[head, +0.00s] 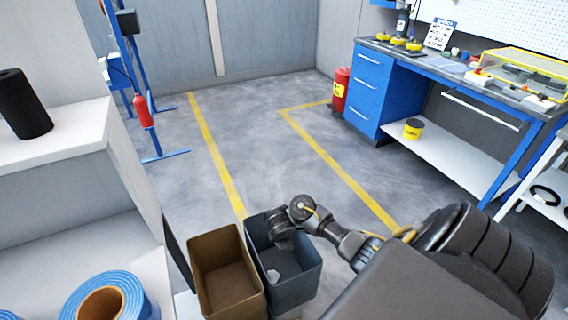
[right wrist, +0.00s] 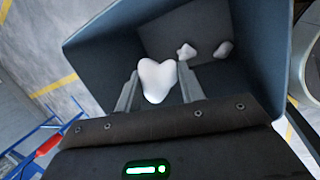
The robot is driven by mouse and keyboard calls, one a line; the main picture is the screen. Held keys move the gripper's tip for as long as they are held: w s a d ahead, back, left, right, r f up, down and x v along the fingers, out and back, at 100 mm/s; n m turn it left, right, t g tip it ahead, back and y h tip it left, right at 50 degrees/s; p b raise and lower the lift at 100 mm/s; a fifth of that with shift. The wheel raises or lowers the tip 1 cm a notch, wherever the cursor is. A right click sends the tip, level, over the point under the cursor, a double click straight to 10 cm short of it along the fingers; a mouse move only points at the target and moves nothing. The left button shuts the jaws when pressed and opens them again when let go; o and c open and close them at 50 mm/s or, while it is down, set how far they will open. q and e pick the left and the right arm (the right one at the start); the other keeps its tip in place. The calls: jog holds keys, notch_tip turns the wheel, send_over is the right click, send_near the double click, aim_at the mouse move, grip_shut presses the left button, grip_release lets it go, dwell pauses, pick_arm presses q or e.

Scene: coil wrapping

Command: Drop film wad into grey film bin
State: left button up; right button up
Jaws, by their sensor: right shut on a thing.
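The film wad (right wrist: 157,79) is a small white lump between the fingers of my right gripper (right wrist: 158,88), which is shut on it. In the right wrist view the wad is over the open mouth of the grey film bin (right wrist: 100,48). The bin also shows in the head view (head: 297,287), with my right gripper (head: 283,242) at its far rim. The wad is hard to make out there. My left gripper is not in view.
A brown bin (head: 228,285) stands directly left of the grey one. White shelves with a blue roll (head: 75,295) and a black roll (head: 24,104) are at the left. A blue workbench (head: 368,85) stands at the back right. The floor between is clear.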

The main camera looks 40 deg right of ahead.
jog(key=o, duration=1)
jog(key=p+v, duration=0.9)
jog(key=v, duration=0.2)
jog(key=shift+f, duration=0.1)
